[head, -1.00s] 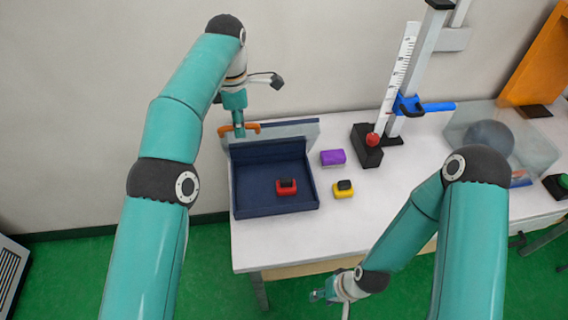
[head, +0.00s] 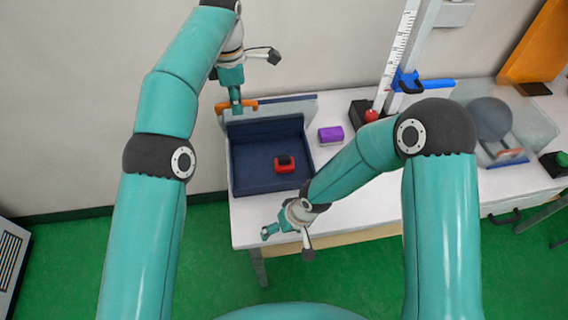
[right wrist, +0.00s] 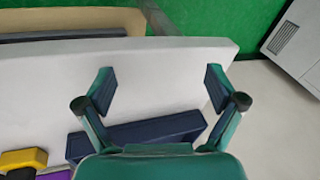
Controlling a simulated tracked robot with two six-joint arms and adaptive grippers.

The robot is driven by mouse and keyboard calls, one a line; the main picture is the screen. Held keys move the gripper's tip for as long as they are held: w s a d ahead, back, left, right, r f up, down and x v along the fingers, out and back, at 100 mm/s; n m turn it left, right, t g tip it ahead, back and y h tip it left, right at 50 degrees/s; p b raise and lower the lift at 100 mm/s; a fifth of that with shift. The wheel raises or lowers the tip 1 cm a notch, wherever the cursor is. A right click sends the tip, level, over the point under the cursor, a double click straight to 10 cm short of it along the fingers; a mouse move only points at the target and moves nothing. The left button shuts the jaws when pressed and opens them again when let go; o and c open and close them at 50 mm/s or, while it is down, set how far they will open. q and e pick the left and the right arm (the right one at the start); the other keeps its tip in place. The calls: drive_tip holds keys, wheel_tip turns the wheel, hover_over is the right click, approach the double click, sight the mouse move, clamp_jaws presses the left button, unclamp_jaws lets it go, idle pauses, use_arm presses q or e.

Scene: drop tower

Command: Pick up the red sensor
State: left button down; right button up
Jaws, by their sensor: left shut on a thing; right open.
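The red sensor (head: 284,166), with a black top, lies inside the dark blue box (head: 240,182) on the table, towards its right side. The box's pale lid (head: 282,108) stands raised at the back. My left gripper (head: 236,106) is shut on the orange handle (head: 248,104) of that lid. My right gripper (head: 268,233) is open and empty near the table's front edge, in front of the box and apart from the sensor. In the right wrist view its spread fingers (right wrist: 160,88) have nothing between them, and no red sensor shows there.
A purple block (head: 331,135) lies right of the box. A yellow block (right wrist: 25,158) shows only in the right wrist view. A tower with a ruler (head: 402,45) and a clear tank with a grey ball (head: 490,118) stand further right.

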drive_tip(key=shift+m+t+h, duration=0.4)
drive_tip(key=shift+t+h, duration=0.4)
drive_tip(key=shift+t, duration=0.1)
drive_tip(key=w+r, duration=0.1)
drive_tip(key=w, duration=0.2)
drive_tip(key=w+r, duration=0.2)
drive_tip(key=w, duration=0.1)
drive_tip(key=w+r, duration=0.1)
drive_tip(key=w, duration=0.2)
drive_tip(key=shift+w+d+r, duration=0.15)
drive_tip(key=shift+w+r, duration=0.05)
drive_tip(key=shift+r, duration=0.2)
drive_tip(key=m+t+h, duration=0.2)
approach(285, 159)
drive_tip(key=x, duration=1.1)
drive_tip(key=shift+w+f, duration=0.2)
drive_tip(key=shift+f, duration=0.15)
drive_tip(key=shift+c, duration=0.2)
drive_tip(key=c, duration=1.3)
